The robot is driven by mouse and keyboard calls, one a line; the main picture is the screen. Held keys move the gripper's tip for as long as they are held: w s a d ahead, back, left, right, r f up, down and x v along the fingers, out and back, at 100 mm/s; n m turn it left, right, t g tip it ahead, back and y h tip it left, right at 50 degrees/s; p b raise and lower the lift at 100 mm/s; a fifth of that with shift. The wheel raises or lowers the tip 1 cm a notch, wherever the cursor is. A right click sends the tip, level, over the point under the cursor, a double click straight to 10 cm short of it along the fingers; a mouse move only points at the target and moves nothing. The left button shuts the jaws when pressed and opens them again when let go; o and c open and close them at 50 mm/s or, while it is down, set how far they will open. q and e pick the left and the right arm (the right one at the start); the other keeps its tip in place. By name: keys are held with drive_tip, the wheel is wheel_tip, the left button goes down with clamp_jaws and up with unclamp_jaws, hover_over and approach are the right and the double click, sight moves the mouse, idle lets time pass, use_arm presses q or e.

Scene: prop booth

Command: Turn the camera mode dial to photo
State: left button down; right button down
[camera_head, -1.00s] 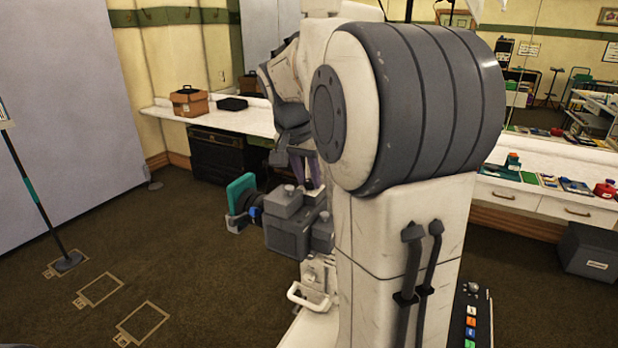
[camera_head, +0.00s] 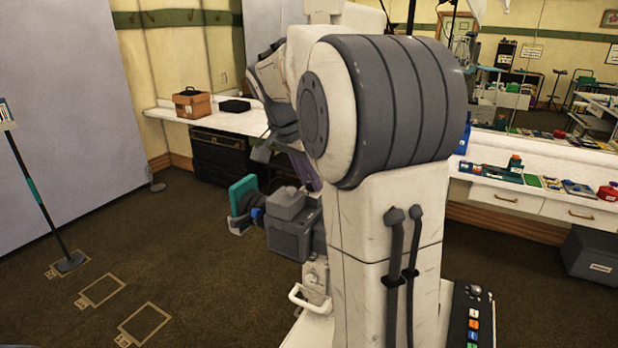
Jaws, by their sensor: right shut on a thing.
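The camera (camera_head: 288,238) is a dark grey body with a teal-framed front hood (camera_head: 243,194), mounted on a white support behind my large right arm. My right gripper (camera_head: 311,184) is at the top of the camera, on its right side. Its purple-grey fingers are partly hidden by my arm, and it is shut on what appears to be the mode dial. The dial and its markings are hidden, so its setting cannot be read. My left gripper is not in view.
My own arm fills the middle of the view. A control box with coloured buttons (camera_head: 473,325) stands at lower right. A counter (camera_head: 222,118) holds a brown box (camera_head: 192,103). Open carpet lies at left.

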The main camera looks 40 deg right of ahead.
drive_tip(key=c, duration=0.9)
unclamp_jaws()
drive_tip(key=v, duration=1)
drive_tip(key=shift+r+b, duration=0.25)
drive_tip(key=shift+b, duration=0.1)
drive_tip(key=shift+a, duration=0.1)
drive_tip(key=s+a+f+n+t+y, duration=0.1)
drive_tip(key=a+f+n+y, duration=0.1)
drive_tip(key=a+f+n, duration=0.55)
drive_tip(key=s+a+f+n+y, duration=0.1)
drive_tip(key=a+f+n, duration=0.3)
drive_tip(key=a, duration=0.7)
drive_tip(key=s+a+f+n+y, duration=0.1)
drive_tip(key=s+a+f+n, duration=0.2)
drive_tip(key=s, duration=0.3)
drive_tip(key=s+a+f+n+g, duration=0.1)
drive_tip(key=s+a+f+n, duration=0.3)
drive_tip(key=s+f+n, duration=0.1)
drive_tip(key=s+a+f+n+y, duration=0.1)
drive_tip(key=s+a+f+n, duration=0.3)
drive_tip(key=s+f, duration=0.2)
drive_tip(key=shift+s+a+f+n+g+y, duration=0.1)
drive_tip(key=shift+s+n+g+y, duration=0.05)
drive_tip(key=shift+s, duration=0.35)
drive_tip(key=shift+s+a+f+n+g+y, duration=0.1)
drive_tip(key=shift+s+a+g+y, duration=0.05)
drive_tip(key=shift+s, duration=0.35)
